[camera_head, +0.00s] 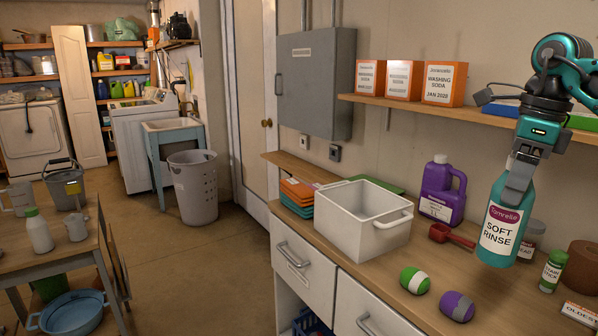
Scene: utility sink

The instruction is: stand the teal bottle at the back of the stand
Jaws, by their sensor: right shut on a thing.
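The teal bottle (503,237), labelled "Soft Rinse", is upright in the camera head view at the right. My right gripper (520,172) is shut on it near its top, and the arm comes in from the upper right. The bottle is in front of the right part of the wooden counter; I cannot tell whether its base touches the counter. I cannot tell for sure which thing is the stand. My left gripper does not show.
A white bin (350,232), a purple jug (441,190) and a red scoop (452,237) are on the counter. A green roll (415,280) and a purple roll (457,306) lie in front. A shelf (480,117) with orange boxes is above. A stain stick (552,271) stands right of the bottle.

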